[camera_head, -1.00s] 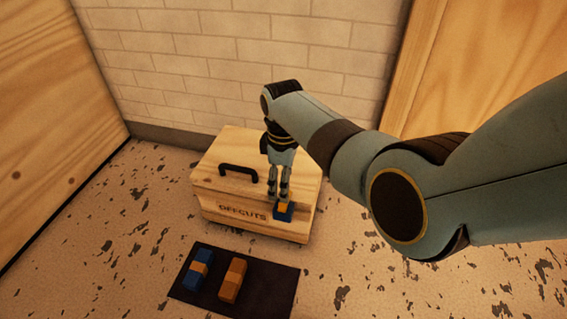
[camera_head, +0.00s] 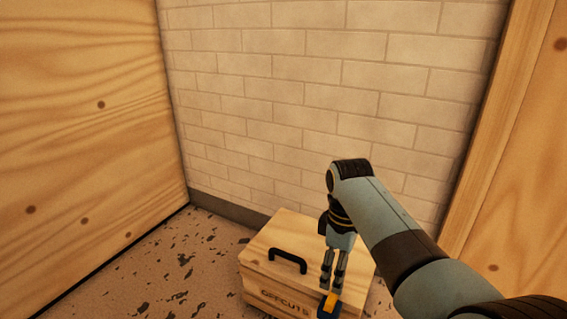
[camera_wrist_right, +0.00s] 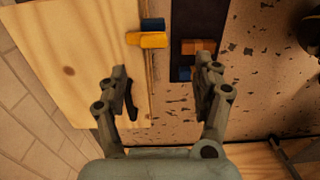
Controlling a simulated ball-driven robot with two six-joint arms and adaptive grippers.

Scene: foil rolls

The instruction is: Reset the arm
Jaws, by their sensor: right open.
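My right gripper (camera_head: 332,288) points down over the front right part of the wooden box marked OFFCUTS (camera_head: 285,240). In the right wrist view the gripper (camera_wrist_right: 163,68) has its fingers wide apart, with nothing between them. A small blue and orange block (camera_head: 328,305) is at the front edge of the box, just below the fingertips in the head view. In the wrist view this block (camera_wrist_right: 148,40) lies beyond the fingers, apart from them. My left gripper is not in view.
The box lid has a black handle (camera_head: 288,260). A dark mat (camera_wrist_right: 183,15) with blocks, including an orange one (camera_wrist_right: 198,47), shows in the wrist view. A brick wall (camera_head: 320,90) stands behind, with wooden panels at left (camera_head: 90,130) and right (camera_head: 535,160).

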